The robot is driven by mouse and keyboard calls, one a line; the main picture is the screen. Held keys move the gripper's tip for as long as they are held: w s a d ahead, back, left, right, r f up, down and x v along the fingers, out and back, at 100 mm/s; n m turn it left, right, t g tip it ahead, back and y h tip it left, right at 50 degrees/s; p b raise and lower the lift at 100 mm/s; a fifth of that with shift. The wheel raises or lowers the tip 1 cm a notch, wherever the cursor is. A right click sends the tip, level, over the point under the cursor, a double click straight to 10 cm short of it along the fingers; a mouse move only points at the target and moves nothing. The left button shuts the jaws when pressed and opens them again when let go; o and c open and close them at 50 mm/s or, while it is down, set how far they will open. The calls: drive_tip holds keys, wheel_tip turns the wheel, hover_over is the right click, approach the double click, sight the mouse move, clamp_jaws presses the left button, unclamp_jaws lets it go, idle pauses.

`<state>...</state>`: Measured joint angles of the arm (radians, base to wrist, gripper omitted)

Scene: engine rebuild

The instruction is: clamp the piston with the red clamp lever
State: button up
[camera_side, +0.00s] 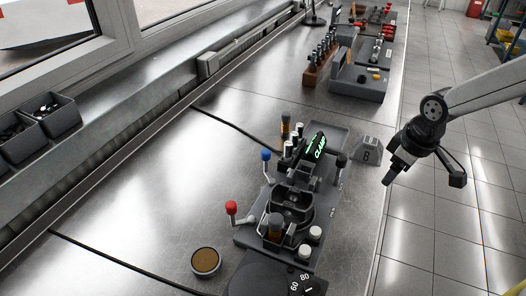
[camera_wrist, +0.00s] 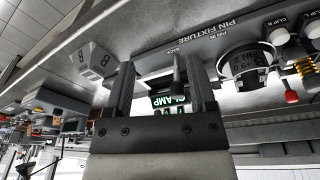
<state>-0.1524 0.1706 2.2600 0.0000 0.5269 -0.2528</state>
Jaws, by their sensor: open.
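The pin fixture (camera_side: 250,236) stands on the metal bench. The red clamp lever (camera_side: 231,208), a red knob on a post, rises at its left side; the red knob also shows at the right of the wrist view (camera_wrist: 291,97). A dark round part, which looks like the piston (camera_side: 291,205), sits in the middle of the fixture; it also shows in the wrist view (camera_wrist: 244,65). My gripper (camera_side: 395,172) hangs to the right of the fixture, by the bench's right edge, well apart from the lever. In the wrist view my gripper (camera_wrist: 158,72) has its fingers apart with nothing held.
A blue-knobbed lever (camera_side: 266,155) and a black-knobbed lever (camera_side: 341,160) stand on the fixture. A small display (camera_side: 318,146) reads "CLAMP". A grey block marked B (camera_side: 367,151) sits beside the fixture. A round brown-topped tin (camera_side: 205,261) stands front left. The bench's left is mostly clear.

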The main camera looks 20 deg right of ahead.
drive_tip(key=w+a+r+n, duration=0.1)
drive_tip(key=w+a+n, duration=0.35)
drive_tip(key=a, duration=0.25)
drive_tip(key=n+g, duration=0.2)
drive_tip(key=n, duration=0.7)
approach(230, 204)
drive_tip(key=shift+m, duration=0.25)
drive_tip(key=d, duration=0.3)
drive_tip(key=w+d+f, duration=0.1)
drive_tip(key=d, duration=0.2)
drive_tip(key=w+d+f, duration=0.1)
drive_tip(key=d, duration=0.2)
drive_tip(key=shift+d+f, duration=0.1)
drive_tip(key=shift+d, duration=0.05)
drive_tip(key=a+n, duration=0.1)
drive_tip(key=a, duration=0.2)
drive_tip(key=s+a+n, duration=0.1)
drive_tip(key=a+n, duration=0.1)
drive_tip(key=a, duration=0.1)
drive_tip(key=s+a+n, duration=0.1)
drive_tip(key=a+n, duration=0.1)
drive_tip(key=a, duration=0.1)
drive_tip(key=shift+a+r, duration=0.2)
drive_tip(key=shift+a, duration=0.1)
drive_tip(key=shift+f, duration=0.1)
drive_tip(key=shift+w+f, duration=0.1)
drive_tip(key=shift+f, duration=3.75)
drive_tip(key=shift+c, duration=0.3)
clamp_jaws()
